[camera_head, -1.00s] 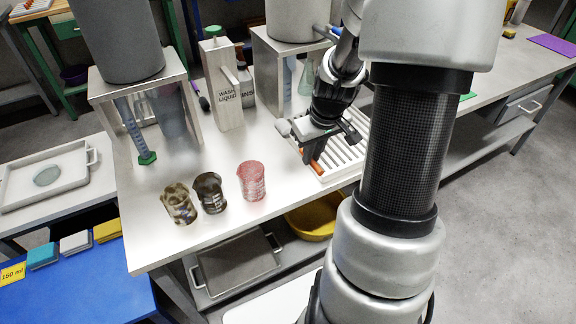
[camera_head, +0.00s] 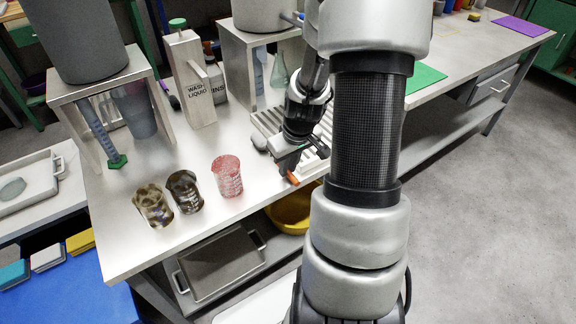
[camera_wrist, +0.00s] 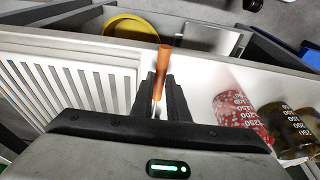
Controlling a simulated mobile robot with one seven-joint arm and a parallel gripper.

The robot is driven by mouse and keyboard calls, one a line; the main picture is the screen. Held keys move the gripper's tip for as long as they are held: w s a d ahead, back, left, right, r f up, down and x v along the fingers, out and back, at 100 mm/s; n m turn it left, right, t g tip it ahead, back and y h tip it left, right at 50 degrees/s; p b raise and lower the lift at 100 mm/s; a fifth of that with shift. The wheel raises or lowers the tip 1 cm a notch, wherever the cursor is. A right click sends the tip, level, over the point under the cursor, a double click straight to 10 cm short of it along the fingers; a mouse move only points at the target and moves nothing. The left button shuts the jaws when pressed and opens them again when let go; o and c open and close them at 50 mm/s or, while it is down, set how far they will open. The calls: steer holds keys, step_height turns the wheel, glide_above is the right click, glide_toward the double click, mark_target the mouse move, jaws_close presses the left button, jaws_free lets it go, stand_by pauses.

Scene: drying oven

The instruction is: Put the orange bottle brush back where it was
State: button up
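The orange bottle brush (camera_head: 293,179) shows its orange handle below my gripper (camera_head: 296,167), close to the front edge of the white table. In the wrist view the orange handle (camera_wrist: 164,59) and a thin metal rod lie between my dark fingertips (camera_wrist: 161,92). My gripper is closed around the rod, and the handle points away toward the table edge. The bristle end is hidden by my gripper. My gripper is beside the white slatted rack (camera_head: 268,122), which lies to the left in the wrist view (camera_wrist: 70,75).
A beaker of red contents (camera_head: 227,176) and two dark-filled beakers (camera_head: 184,191) (camera_head: 152,205) stand left of my gripper. A wash-liquid stand (camera_head: 191,82) is behind. Under the front edge are a yellow bowl (camera_head: 291,212) and a grey tray (camera_head: 218,262).

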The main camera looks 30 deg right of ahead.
steer(key=o, duration=0.3)
steer(key=p+v, duration=0.3)
steer(key=v, duration=0.9)
steer(key=shift+r+p, duration=0.2)
steer(key=shift+p, duration=0.2)
